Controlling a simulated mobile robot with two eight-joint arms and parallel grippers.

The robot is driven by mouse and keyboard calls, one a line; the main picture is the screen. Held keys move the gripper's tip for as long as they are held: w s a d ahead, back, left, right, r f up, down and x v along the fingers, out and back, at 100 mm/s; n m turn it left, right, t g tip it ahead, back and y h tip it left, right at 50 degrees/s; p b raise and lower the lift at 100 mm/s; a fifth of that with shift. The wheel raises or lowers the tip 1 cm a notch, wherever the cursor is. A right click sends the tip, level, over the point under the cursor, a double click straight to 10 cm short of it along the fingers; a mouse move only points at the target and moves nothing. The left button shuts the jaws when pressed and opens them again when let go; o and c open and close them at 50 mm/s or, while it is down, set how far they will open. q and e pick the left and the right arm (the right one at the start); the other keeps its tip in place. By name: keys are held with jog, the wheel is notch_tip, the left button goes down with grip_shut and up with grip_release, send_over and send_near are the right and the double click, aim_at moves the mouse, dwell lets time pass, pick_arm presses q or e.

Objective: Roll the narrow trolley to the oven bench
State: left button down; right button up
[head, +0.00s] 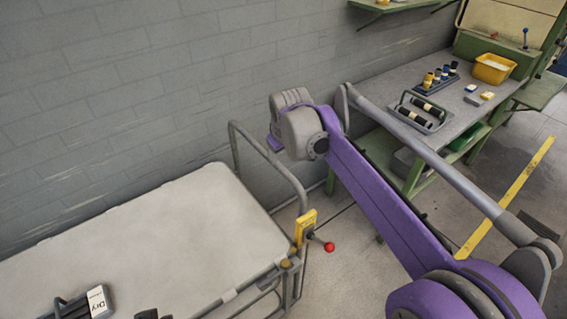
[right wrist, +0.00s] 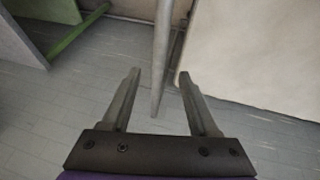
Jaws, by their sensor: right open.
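The narrow trolley (head: 170,232) has a pale flat top and stands along the wall at the lower left. Its grey tubular handle (head: 262,150) rises at the end nearer the bench. My right gripper (head: 277,142) is beside the handle, with its fingers mostly hidden in the head view. In the right wrist view its two fingers (right wrist: 158,75) are apart and empty, with a grey tube (right wrist: 161,45) between and beyond the tips. I cannot tell if they touch it. A green-framed bench (head: 380,98) stands at the right; no oven is clearly identifiable.
A red-knobbed lever (head: 329,246) and yellow plate (head: 305,227) are at the trolley's corner. A box labelled DRY (head: 98,301) lies on its top. The bench holds a vial rack (head: 437,82), a carrier (head: 421,112) and a yellow tub (head: 493,68). Yellow tape (head: 508,198) marks the floor.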

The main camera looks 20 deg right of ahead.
aim_at(280, 166)
jog(key=x, duration=0.9)
grip_shut()
dwell(1.2)
